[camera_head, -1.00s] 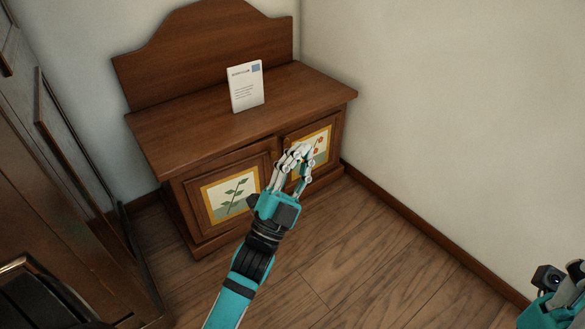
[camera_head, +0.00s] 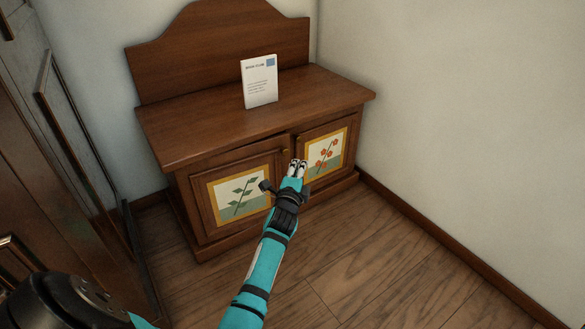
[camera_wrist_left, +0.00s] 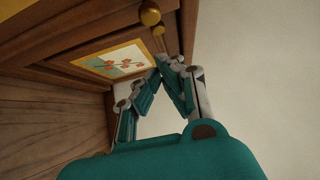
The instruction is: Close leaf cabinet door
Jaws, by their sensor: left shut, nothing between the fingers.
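The cabinet's leaf door (camera_head: 201,202), with a green leaf picture (camera_head: 240,194), is on the left of the wooden cabinet's front. It looks almost flush, with its free edge slightly proud of the flower door (camera_head: 350,140); whether it touches the frame I cannot tell. My left gripper (camera_head: 298,163) is shut and empty, in front of the meeting edges of the doors, near the knobs. In the left wrist view its fingertips (camera_wrist_left: 168,62) are together below two brass knobs (camera_wrist_left: 150,14), beside the flower picture (camera_wrist_left: 118,61). Contact is unclear. My right gripper is out of view.
A white card (camera_head: 259,82) stands upright on the cabinet top (camera_head: 200,130). A dark wooden armoire (camera_head: 60,180) stands close on the left. A bare wall (camera_head: 470,110) is on the right. The wooden floor (camera_head: 370,260) in front is clear.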

